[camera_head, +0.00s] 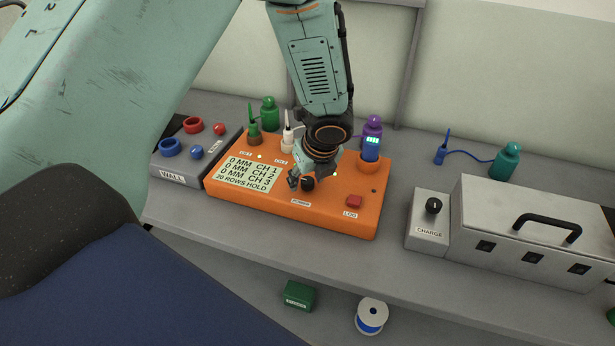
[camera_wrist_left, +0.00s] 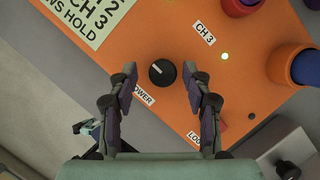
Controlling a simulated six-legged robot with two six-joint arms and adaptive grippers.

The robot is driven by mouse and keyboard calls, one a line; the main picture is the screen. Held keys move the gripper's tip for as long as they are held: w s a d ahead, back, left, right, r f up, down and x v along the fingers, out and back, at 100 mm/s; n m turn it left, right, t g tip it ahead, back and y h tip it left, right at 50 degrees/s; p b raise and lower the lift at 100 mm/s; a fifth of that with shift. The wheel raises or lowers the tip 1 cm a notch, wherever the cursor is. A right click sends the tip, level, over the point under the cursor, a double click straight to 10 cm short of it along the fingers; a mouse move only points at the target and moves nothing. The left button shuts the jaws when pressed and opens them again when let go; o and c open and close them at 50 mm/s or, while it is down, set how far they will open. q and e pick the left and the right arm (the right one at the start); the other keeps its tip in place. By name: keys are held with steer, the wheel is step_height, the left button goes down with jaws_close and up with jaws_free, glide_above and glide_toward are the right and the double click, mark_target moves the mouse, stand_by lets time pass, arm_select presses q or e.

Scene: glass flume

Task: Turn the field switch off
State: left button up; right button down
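An orange box (camera_head: 275,215) on the bench has a black round knob (camera_head: 308,184) with a label below it that reads POWER in the left wrist view. No label reading "field" is legible. The knob (camera_wrist_left: 162,73) has a white mark pointing to its upper left in the wrist view. My left gripper (camera_head: 300,180) is over the box, right at the knob. In the wrist view my left gripper's fingers (camera_wrist_left: 160,72) are apart, one on each side of the knob, with gaps showing on both sides. My right gripper is not in view.
The box also carries a display (camera_head: 247,175), a red LOG button (camera_head: 354,201) and several plugs. A grey WALL box (camera_head: 177,170) stands left. A grey CHARGE box with a black knob (camera_head: 433,206) and a handled metal case (camera_head: 530,235) stand right. Bare bench lies in front.

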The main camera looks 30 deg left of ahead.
arm_select(q)
steer(key=shift+w+f, duration=0.15)
steer(key=shift+w, duration=0.1)
steer(key=c, duration=0.5)
steer(key=shift+s, duration=0.1)
steer(key=shift+c, duration=1.2)
jaws_close()
